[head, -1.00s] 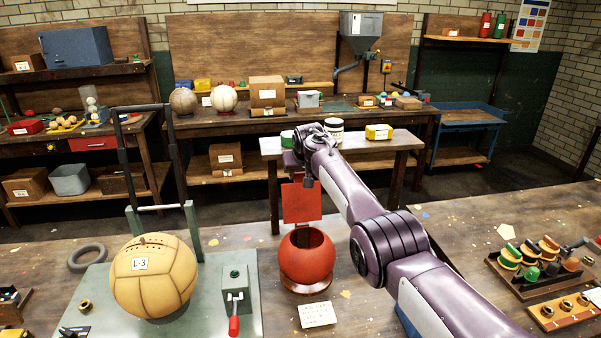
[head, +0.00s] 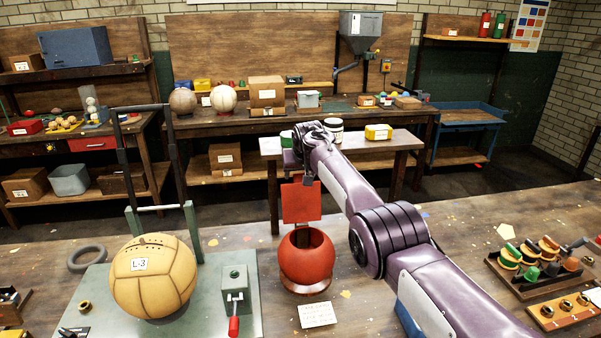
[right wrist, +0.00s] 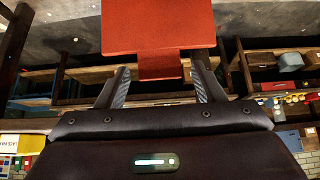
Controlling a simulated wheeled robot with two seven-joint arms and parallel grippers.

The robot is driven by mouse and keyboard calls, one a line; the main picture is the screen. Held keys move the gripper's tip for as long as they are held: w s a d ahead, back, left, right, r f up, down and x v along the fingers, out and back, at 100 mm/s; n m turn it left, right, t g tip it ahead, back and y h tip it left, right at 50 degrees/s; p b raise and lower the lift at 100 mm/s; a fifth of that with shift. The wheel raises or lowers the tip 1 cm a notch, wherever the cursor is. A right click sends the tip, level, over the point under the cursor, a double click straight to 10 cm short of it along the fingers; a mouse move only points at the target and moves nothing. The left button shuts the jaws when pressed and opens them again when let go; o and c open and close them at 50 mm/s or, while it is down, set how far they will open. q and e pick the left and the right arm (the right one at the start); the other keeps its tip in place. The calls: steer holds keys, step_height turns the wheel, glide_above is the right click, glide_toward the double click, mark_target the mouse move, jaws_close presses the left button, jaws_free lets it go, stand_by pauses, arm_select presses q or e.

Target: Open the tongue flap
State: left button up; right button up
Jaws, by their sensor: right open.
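A red square flap (head: 301,204) stands upright behind a round red pot-like body (head: 306,262) with an open top. In the right wrist view the flap (right wrist: 158,27) has a narrow tab (right wrist: 160,66) on its edge. My right gripper (right wrist: 161,84) is open, with one finger on each side of the tab and a gap on both sides. In the head view my right gripper (head: 307,180) is small and dark at the flap's top edge, partly hidden by my arm. A tan leather ball (head: 153,277) labelled L-3, with a row of holes on top, sits at the left. My left gripper is not seen.
The ball rests on a green plate (head: 215,320) with an upright frame behind it and a red-handled lever block (head: 235,290) beside it. A paper card (head: 317,314) lies before the red body. Spool racks (head: 540,270) stand at the right. A low bench (head: 400,142) stands behind.

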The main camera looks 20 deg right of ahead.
steer(key=shift+v, duration=1.05)
steer(key=b+v, duration=0.2)
steer(key=v, duration=0.3)
steer(key=shift+s+r, duration=0.2)
steer(key=shift+r, duration=0.05)
